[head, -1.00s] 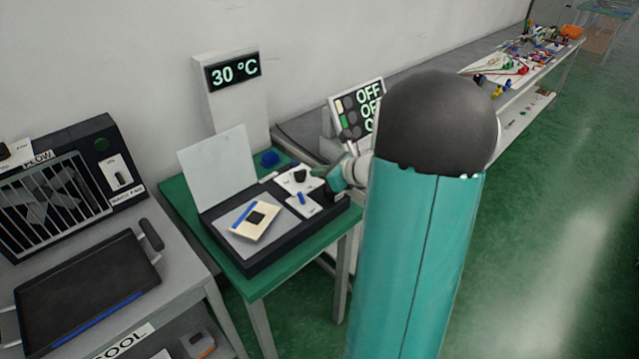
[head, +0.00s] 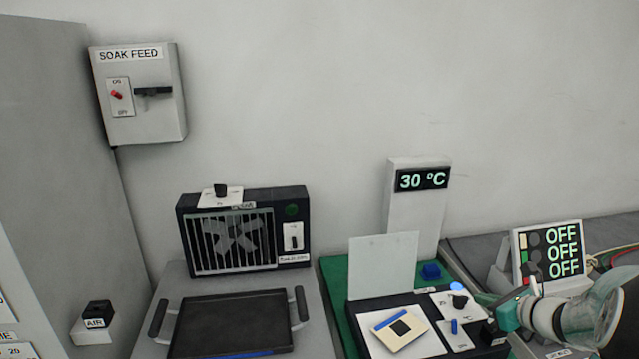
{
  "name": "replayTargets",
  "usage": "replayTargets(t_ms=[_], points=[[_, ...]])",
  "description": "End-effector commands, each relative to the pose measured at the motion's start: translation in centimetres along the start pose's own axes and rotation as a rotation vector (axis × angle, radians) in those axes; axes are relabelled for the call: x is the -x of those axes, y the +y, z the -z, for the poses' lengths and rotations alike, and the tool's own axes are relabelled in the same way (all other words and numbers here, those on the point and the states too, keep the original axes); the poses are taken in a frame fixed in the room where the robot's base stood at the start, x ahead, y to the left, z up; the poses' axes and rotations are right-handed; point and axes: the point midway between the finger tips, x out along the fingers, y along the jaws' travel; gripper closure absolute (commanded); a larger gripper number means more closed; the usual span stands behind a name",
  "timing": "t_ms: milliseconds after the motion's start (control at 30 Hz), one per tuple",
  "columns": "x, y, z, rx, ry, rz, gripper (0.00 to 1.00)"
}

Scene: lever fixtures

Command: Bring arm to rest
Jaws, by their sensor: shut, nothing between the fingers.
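My arm comes in from the lower right edge in the head view, with a white and grey wrist section and a teal end. My gripper (head: 492,322) is at the right side of the black hotplate-like box (head: 375,343), close to its control panel. It is shut with nothing visible in it. The fingertips are small and partly merge with the dark box, so I cannot tell if they touch it. The panel carries a dark knob (head: 460,302) and a small blue lever (head: 454,326). A cream block with a dark square (head: 399,329) lies on the box's pale plate.
A display reading 30 °C (head: 423,180) stands behind the box. A sign reading OFF on three lines (head: 562,252) is right of it. A fan unit (head: 246,231) and black tray (head: 232,322) are left. A SOAK FEED switch box (head: 138,93) hangs on the wall.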

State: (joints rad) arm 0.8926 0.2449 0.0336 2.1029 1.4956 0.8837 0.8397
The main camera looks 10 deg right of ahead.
Motion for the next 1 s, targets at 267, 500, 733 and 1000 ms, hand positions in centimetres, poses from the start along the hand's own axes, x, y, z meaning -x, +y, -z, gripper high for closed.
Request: replayTargets(t_ms=[267,500,733,1000], points=[[0.7,13.8,-5.8,0.666,0.092,-0.287,1.00],[5.0,25.2,-7.0,1.409,0.135,-0.551,1.00],[10.5,31.3,-5.9,2.120,0.147,-0.736,1.00],[14.7,33.1,-4.9,2.697,0.172,-0.826,1.00]])
